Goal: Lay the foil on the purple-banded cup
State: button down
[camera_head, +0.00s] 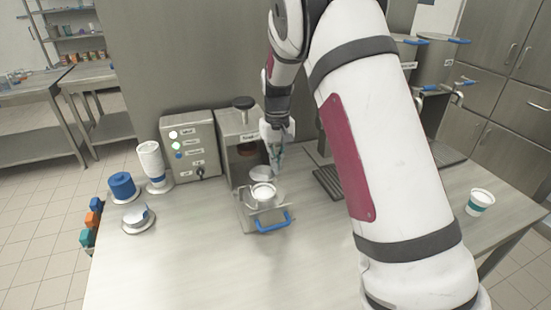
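My gripper (276,160) points down in front of the sealing machine, over the right rear of its pulled-out tray (246,219). The fingers are small and partly in shadow, so I cannot tell whether they are open or shut. A pale round disc (261,173), possibly a foil, shows just left of the fingertips; I cannot tell whether it is held. A white cup (263,193) sits in the tray just in front of the disc. No purple band shows on it; its side is mostly hidden by the holder. Silvery round pieces, perhaps foils, lie on a round stand (138,228) at left.
A blue handle (273,222) sticks out from the tray front. A teal-banded cup (480,203) stands far right. The front table is clear; my arm hides the right middle.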

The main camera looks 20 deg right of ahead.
jog(key=shift+f+b, duration=0.45)
jog(key=shift+f, duration=2.75)
jog(key=shift+s, duration=0.15)
jog(key=shift+f, duration=0.1)
jog(key=c, duration=1.7)
grip_release()
notch_tip(320, 180, up, 12)
